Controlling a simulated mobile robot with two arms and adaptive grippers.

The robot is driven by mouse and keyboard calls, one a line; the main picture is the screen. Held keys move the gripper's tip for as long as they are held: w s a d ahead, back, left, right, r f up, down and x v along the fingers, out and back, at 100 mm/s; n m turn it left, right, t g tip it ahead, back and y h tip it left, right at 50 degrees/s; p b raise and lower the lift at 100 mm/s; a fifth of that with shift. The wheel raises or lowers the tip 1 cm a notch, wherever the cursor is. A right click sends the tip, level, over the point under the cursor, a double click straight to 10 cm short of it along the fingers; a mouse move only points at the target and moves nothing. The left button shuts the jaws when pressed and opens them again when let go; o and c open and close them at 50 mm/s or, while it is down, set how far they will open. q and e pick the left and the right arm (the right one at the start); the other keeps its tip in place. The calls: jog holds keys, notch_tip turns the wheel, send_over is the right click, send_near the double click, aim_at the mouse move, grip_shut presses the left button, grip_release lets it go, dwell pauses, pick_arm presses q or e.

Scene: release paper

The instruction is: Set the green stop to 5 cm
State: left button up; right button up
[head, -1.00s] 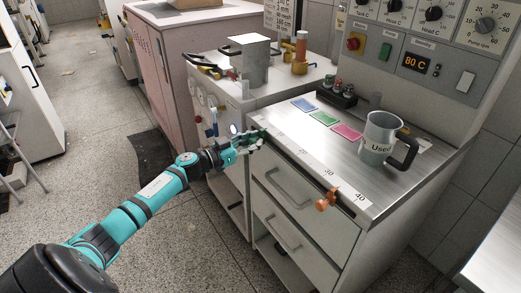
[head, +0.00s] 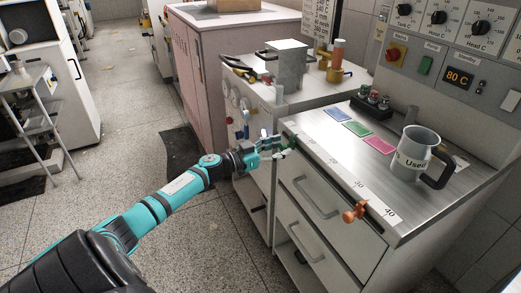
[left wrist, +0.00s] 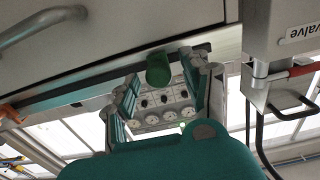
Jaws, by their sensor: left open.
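The green stop (head: 290,141) sits on the front edge of the steel counter, at its left corner. It also shows in the left wrist view (left wrist: 158,68) as a green knob under the edge rail. My left gripper (head: 277,147) is open at this corner. In the left wrist view its fingers (left wrist: 163,82) stand on either side of the green stop; I cannot tell whether they touch it. A scale strip (head: 338,170) with printed numbers runs along the counter's front edge. My right gripper is not in view.
An orange stop (head: 355,212) sits farther right on the same edge, near the 40 mark. A grey mug (head: 411,155) and coloured cards (head: 357,128) lie on the counter. Drawers with handles (head: 316,200) are below the edge. The floor in front is clear.

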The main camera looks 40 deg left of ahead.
pick_arm(q)
jog(key=v, duration=1)
jog(key=shift+s+a, duration=0.15)
jog(key=shift+s, duration=0.05)
jog(key=shift+f, duration=0.1)
